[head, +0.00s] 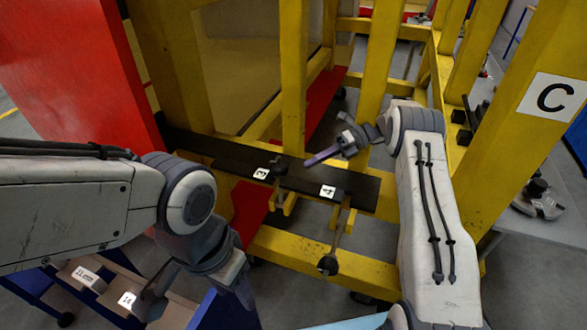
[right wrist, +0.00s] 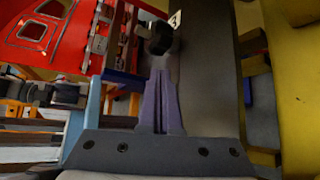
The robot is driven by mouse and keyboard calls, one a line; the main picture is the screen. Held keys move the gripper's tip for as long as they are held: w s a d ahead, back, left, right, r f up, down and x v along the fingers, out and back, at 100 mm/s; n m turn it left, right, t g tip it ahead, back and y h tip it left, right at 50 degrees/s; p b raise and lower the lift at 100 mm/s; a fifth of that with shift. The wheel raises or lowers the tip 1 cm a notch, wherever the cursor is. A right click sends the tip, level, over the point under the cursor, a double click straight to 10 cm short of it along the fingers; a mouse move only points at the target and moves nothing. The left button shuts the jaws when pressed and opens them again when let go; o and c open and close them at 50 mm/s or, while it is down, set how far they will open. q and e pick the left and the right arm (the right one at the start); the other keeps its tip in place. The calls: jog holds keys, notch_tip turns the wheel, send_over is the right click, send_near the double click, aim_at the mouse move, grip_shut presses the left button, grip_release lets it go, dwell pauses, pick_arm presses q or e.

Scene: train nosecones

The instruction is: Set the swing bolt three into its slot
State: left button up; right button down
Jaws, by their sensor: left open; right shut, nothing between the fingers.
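The black bar (head: 225,153) on the yellow frame carries labels 3 (head: 261,173) and 4 (head: 328,191). A dark knob, seemingly of swing bolt three (head: 279,167), stands at the bar just right of label 3. I cannot tell how its shank sits in the slot. In the right wrist view the black knob (right wrist: 160,39) is just beyond my fingertips, beside label 3 (right wrist: 175,19). My right gripper (head: 309,162) is shut and empty, its purple fingers pointing at the knob. My left gripper (head: 200,297) is open and empty, low at the left.
Another bolt with a dark knob (head: 328,264) hangs down below label 4. Yellow posts (head: 293,80) rise behind the bar. A red panel (head: 75,60) stands at the left. A blue rack with labelled slots (head: 85,276) is below my left arm. A grey table (head: 535,240) is at the right.

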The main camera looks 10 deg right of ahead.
jog(key=shift+w+d+b, duration=0.15)
jog(key=shift+d+b, duration=0.15)
jog(key=shift+d, duration=0.8)
jog(key=shift+a, duration=0.15)
jog(key=s+a+r+n+g+h, duration=0.1)
jog(key=s+a+r+n+h, duration=0.3)
jog(key=s+a+n, duration=0.4)
jog(key=s+a+r+n+g+h, duration=0.1)
jog(key=s+a+r+n+h, duration=0.35)
jog(key=s+a+n, duration=0.35)
jog(key=s+d+n+t+h, duration=0.1)
jog(key=s+n+t+h, duration=0.3)
jog(key=s+n, duration=1.7)
jog(key=shift+d+f+t, duration=0.25)
jog(key=shift+d+t, duration=0.05)
jog(key=shift+d, duration=0.1)
